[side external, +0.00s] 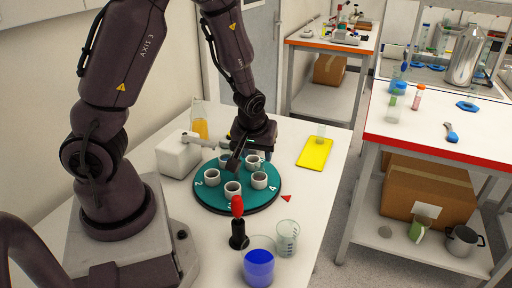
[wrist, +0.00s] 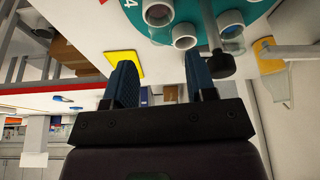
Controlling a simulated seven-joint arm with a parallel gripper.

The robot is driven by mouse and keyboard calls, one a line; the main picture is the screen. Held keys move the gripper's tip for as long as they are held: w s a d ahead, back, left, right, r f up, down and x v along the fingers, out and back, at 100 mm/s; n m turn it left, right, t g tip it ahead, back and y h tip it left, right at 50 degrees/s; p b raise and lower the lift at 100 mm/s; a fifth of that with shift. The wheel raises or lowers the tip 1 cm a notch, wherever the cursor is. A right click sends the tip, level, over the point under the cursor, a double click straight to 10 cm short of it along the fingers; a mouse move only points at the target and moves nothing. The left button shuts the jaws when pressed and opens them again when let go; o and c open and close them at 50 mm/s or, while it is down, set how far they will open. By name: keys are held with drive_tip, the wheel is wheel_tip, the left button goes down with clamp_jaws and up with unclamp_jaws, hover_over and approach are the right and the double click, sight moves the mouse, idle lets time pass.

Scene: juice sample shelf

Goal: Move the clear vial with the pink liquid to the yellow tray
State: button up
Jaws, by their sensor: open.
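The yellow tray (side external: 314,154) lies flat on the white table, right of the teal turntable (side external: 210,200). A small clear glass vessel stands at the tray's far edge. The turntable carries several white cups, some partly hidden by my gripper. I cannot make out a clear vial with pink liquid in them. A small pinkish bottle (side external: 417,98) stands on the right bench, but is too small to identify. My gripper (wrist: 160,78) is open, with nothing seen between its fingers. In the side view it is over the turntable's far side. The tray also shows in the wrist view (wrist: 126,64).
In front are a red-topped black tool (side external: 238,225), a clear beaker (side external: 287,238) and a blue-filled beaker (side external: 258,267). Table between turntable and tray is mostly clear.

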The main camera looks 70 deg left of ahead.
sight(259, 166)
drive_tip(key=shift+x, duration=3.8)
drive_tip(key=shift+s, duration=0.1)
clamp_jaws()
